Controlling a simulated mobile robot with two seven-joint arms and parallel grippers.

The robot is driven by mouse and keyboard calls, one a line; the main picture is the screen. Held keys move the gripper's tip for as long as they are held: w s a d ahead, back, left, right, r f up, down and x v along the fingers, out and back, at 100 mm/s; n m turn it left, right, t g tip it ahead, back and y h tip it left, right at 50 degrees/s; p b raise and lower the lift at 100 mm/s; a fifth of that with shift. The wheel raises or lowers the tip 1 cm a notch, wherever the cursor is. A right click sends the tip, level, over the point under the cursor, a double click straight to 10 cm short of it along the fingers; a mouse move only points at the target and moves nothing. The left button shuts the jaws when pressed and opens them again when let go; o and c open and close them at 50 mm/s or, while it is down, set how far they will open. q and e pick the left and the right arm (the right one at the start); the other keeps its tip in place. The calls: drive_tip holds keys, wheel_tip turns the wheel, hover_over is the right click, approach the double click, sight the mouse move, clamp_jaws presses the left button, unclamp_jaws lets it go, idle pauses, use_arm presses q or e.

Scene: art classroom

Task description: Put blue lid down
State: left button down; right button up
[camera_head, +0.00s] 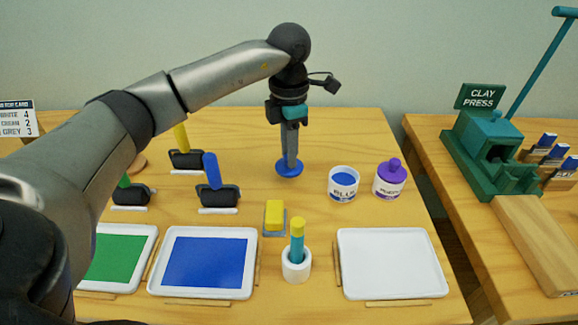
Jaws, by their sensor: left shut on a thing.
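The blue lid (289,170) is a flat round disc with a raised middle, at the tips of my left gripper (290,156). My left gripper points straight down and is shut on the lid. Whether the lid touches the table or hangs just above it, I cannot tell. The open jar labelled BLUE (343,184) stands to the right of the lid, with blue paint showing inside. My right gripper is not in view.
A purple-lidded jar (389,180) stands right of the blue jar. Brayers with coloured handles stand at left. Trays with green (119,288) and blue paint and a white empty tray (391,293) lie in front. A cup (296,268) holds a yellow-tipped tool. A yellow block (275,213) lies mid-table.

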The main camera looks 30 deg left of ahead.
use_arm(q)
drive_tip(key=shift+s+f+b, duration=0.1)
drive_tip(key=shift+f+b, duration=0.35)
drive_tip(key=shift+f, duration=1.35)
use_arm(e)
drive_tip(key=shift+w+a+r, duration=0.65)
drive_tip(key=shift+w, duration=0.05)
use_arm(q)
drive_tip(key=shift+f, duration=0.15)
drive_tip(key=c, duration=0.7)
unclamp_jaws()
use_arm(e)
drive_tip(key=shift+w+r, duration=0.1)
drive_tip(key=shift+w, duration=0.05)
use_arm(q)
drive_tip(key=shift+r, duration=0.5)
wheel_tip(320, 180, up, 11)
drive_tip(key=p, duration=0.3)
drive_tip(key=shift+r+p, duration=0.2)
drive_tip(key=shift+p, duration=0.15)
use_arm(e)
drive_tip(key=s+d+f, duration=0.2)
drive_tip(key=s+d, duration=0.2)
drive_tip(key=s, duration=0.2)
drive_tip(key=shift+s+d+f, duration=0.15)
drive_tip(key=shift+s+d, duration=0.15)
